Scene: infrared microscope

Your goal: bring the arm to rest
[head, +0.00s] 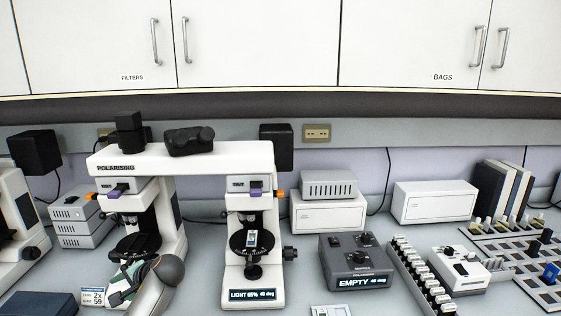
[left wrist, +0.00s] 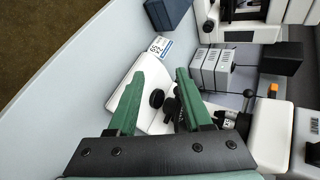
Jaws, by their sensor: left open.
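My left gripper (head: 124,278) is at the left foot of the white polarising microscope (head: 190,158) in the head view, low in front of its left stage. In the left wrist view the two green fingers of the gripper (left wrist: 163,82) are apart, with nothing held between them. Black knobs (left wrist: 157,98) of the microscope show beyond the fingers; I cannot tell whether anything touches. My left forearm covers part of the microscope's left base. My right gripper is not in view.
A label card (head: 92,297) and a dark blue box (head: 38,304) lie left of the gripper. Grey stacked boxes (head: 76,228) stand behind. A dark control box (head: 356,262) reading EMPTY stands to the right. The counter's front left edge is clear in the left wrist view.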

